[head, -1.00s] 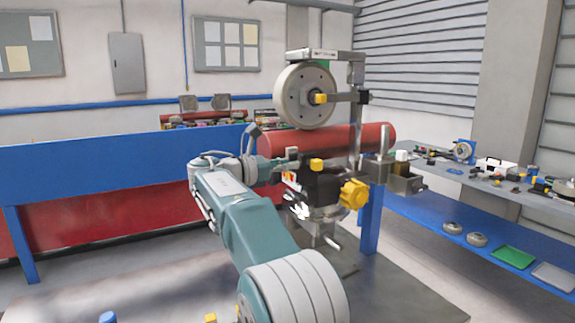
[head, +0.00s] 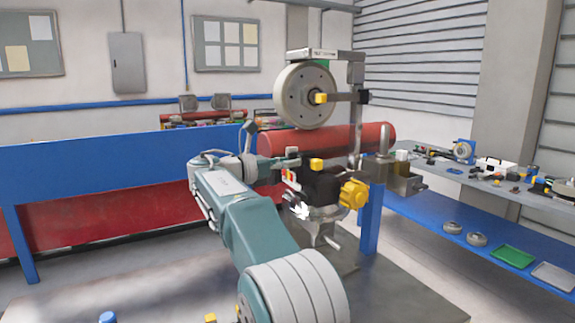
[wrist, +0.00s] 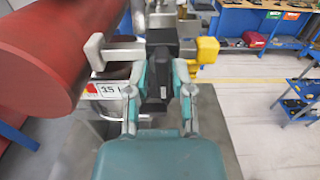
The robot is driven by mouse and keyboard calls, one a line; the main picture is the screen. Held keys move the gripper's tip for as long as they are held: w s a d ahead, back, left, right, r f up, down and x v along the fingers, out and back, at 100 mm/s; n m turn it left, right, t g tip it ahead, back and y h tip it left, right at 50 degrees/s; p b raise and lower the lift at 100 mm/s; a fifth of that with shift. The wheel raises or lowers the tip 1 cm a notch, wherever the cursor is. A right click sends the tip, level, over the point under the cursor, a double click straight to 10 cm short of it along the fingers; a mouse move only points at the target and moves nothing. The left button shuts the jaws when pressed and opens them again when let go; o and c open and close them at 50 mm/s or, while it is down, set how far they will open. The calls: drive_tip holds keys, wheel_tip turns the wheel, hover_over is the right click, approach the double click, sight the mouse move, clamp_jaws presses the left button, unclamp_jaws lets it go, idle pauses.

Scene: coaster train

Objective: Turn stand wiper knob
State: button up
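A large yellow lobed knob (head: 353,194) sits on the right of a black block (head: 321,187) on the metal stand (head: 357,142). A small yellow knob (head: 316,164) is on top of the block, and another (head: 320,98) is at the wheel's hub. I cannot tell which is the wiper knob. My gripper (head: 284,164) is at the left of the block. In the wrist view its two teal fingers (wrist: 160,72) are apart, with a black part between them; contact cannot be seen. A yellow knob (wrist: 207,50) shows just right of the right finger.
A grey wheel (head: 305,97) hangs on the stand. A red cylinder (head: 380,137) lies behind it. A blue-and-red barrier (head: 100,160) spans the left. A long bench (head: 460,184) with parts and trays runs along the right. Open floor lies between bench and stand.

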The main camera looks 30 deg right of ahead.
drive_tip(key=shift+f, duration=0.1)
drive_tip(key=a, duration=1.2)
drive_tip(key=shift+s, duration=0.15)
